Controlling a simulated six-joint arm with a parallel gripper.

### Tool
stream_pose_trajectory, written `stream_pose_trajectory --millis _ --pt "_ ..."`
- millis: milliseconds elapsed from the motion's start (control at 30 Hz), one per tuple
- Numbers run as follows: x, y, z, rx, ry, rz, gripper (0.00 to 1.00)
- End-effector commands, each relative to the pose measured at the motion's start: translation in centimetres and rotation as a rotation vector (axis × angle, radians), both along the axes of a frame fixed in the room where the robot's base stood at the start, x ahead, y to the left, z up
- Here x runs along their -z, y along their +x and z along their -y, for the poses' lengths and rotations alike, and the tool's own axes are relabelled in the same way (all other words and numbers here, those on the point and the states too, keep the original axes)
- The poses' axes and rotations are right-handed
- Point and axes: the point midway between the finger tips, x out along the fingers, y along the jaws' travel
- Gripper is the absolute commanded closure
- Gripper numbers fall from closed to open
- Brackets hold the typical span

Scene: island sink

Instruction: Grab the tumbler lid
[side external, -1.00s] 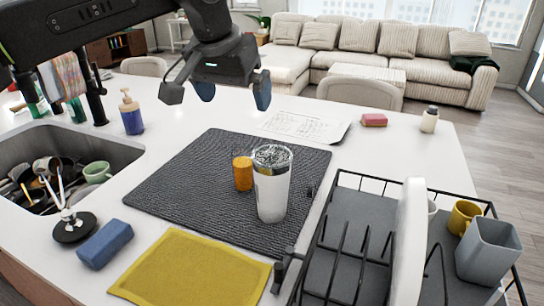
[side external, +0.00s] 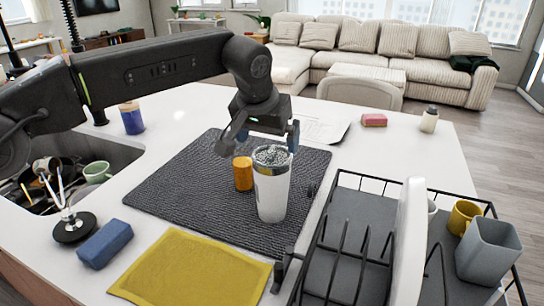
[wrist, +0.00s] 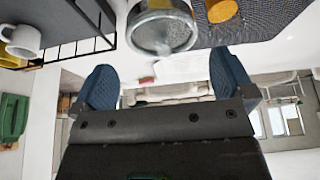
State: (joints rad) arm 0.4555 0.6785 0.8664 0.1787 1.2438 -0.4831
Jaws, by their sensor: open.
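The white tumbler (side external: 272,195) stands upright on the dark mat, with a metallic rim. Its top, where a clear lid (side external: 271,155) seems to sit, looks clear and speckled; the lid's edge is hard to tell from the rim. In the wrist view the tumbler's round top (wrist: 163,32) is at the upper middle, beyond the fingertips. My gripper (side external: 262,137) is open and empty just above and behind the tumbler's top, its blue-padded fingers spread either side of it in the side view. The fingers (wrist: 165,80) look apart from the tumbler in the wrist view.
An orange cup (side external: 243,174) stands close left of the tumbler on the dark mat (side external: 190,178). A dish rack (side external: 345,235) is at the right. A yellow cloth (side external: 190,270), blue sponge (side external: 104,243) and sink (side external: 120,157) lie front left.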

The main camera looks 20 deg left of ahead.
Motion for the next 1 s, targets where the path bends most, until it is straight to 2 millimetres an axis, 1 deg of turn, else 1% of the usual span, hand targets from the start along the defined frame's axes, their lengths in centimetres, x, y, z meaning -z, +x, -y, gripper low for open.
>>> stream_pose_trajectory --millis 33,100,233,367,567,900,1000 --pt "0.9 0.3 -0.1 -0.001 0.003 -0.005 0.0" --pt "1.9 0.7 -0.2 -0.001 0.002 -0.005 0.0" --pt "3.4 1.4 -0.2 0.0 0.002 -0.004 0.0" --pt "4.1 1.7 -0.2 0.0 0.001 -0.001 0.0" --pt "4.1 1.7 -0.2 0.0 0.001 -0.001 0.0" --pt "4.1 1.7 -0.2 0.0 0.001 -0.001 0.31" --pt "4.0 1.7 -0.1 0.0 0.0 -0.001 0.31"
